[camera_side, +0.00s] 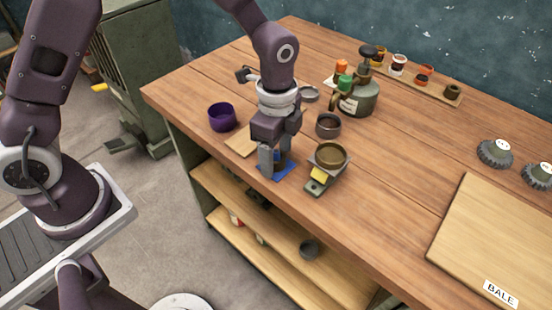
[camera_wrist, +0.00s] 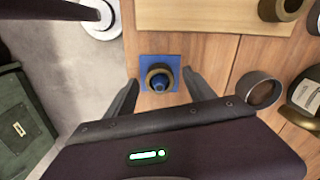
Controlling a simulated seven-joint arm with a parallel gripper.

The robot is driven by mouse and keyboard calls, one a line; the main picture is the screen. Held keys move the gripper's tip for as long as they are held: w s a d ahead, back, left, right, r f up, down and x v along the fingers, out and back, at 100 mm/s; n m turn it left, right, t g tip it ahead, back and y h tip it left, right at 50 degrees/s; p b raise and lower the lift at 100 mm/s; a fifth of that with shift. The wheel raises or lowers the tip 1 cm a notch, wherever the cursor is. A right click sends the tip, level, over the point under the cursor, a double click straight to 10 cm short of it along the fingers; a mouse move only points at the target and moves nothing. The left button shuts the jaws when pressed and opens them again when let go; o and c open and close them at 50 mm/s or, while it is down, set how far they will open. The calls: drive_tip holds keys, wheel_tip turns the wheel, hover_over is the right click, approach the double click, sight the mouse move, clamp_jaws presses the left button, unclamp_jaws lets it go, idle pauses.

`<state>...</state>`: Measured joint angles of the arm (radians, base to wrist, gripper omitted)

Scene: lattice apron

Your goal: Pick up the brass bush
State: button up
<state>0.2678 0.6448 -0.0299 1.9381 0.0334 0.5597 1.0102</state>
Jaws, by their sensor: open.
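The brass bush (camera_wrist: 160,67) is a short brownish ring on a small blue square pad (camera_wrist: 175,61) near the table's edge. A blue round piece (camera_wrist: 160,83) shows in the middle of the ring. My gripper (camera_wrist: 160,79) is open, with one finger on each side of the bush and a gap between them and it. In the side view my gripper (camera_side: 277,160) points down over the blue pad (camera_side: 276,174), its fingers low around the bush, which they mostly hide. Whether the fingers touch the pad I cannot tell.
A brass-coloured bowl (camera_side: 331,154) on a small stand is close to the right of my gripper. A purple cup (camera_side: 221,117) stands left. A pale board (camera_side: 480,235) lies right; the table's middle is clear.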

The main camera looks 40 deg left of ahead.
drive_tip(key=shift+f, duration=0.1)
clamp_jaws()
idle(0.3)
wheel_tip(320, 180, up, 10)
drive_tip(key=shift+f, duration=0.9)
